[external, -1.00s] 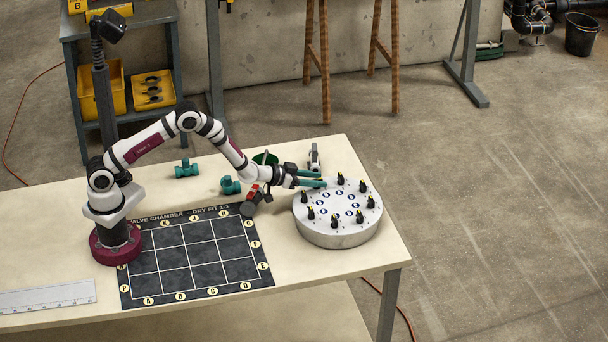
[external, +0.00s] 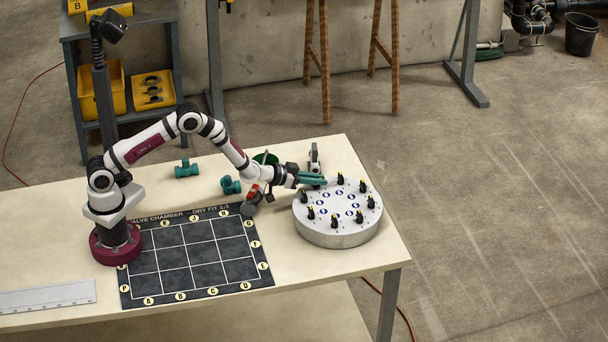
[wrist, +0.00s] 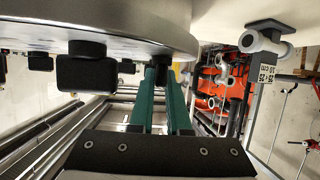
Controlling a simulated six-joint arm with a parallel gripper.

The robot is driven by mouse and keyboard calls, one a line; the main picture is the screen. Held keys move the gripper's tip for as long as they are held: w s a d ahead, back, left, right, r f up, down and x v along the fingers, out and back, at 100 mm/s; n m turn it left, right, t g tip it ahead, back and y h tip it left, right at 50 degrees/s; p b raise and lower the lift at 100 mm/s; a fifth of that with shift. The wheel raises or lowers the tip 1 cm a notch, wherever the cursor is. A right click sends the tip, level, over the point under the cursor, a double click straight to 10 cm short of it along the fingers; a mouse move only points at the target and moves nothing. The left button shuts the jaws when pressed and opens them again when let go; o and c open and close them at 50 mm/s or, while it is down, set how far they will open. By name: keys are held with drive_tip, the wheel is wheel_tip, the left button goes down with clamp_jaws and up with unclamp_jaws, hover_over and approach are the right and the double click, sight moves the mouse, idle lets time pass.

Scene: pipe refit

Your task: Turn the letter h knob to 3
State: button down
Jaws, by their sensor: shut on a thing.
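A round white drum (external: 338,232) with a ring of black knobs, each with a yellow mark, stands at the table's right end. The blue badges (external: 342,192) inside the ring are too small to read. My gripper (external: 324,181) has teal fingers and reaches the drum's back-left rim from the left. In the wrist view my gripper (wrist: 161,85) is shut on a black knob (wrist: 161,59) at the drum's edge. That knob is mostly hidden by the fingers, and I cannot read its letter or setting. A neighbouring black knob (wrist: 86,68) shows at left in the wrist view.
A grey and white fitting (external: 314,158) stands just behind the fingers. Teal fittings (external: 187,168), a red and grey valve (external: 252,197) and a green container (external: 265,158) lie left of the drum. A dark gridded mat (external: 195,258) covers the table's middle.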

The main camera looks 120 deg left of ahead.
drive_tip(key=shift+m+t, duration=0.3)
drive_tip(key=m+t+h, duration=0.3)
drive_tip(key=m+h, duration=0.1)
drive_tip(key=shift+s+a+m+h, duration=0.1)
drive_tip(key=shift+a+m+h, duration=0.05)
drive_tip(key=shift+m+h, duration=0.25)
drive_tip(key=m+t+h, duration=0.1)
drive_tip(key=m+h, duration=0.2)
drive_tip(key=h, duration=0.1)
drive_tip(key=shift+m, duration=0.4)
drive_tip(key=shift+m+h, duration=0.7)
drive_tip(key=shift+h, duration=0.4)
drive_tip(key=shift+r, duration=0.1)
drive_tip(key=c, duration=0.9)
unclamp_jaws()
drive_tip(key=v, duration=1.5)
drive_tip(key=shift+s, duration=0.3)
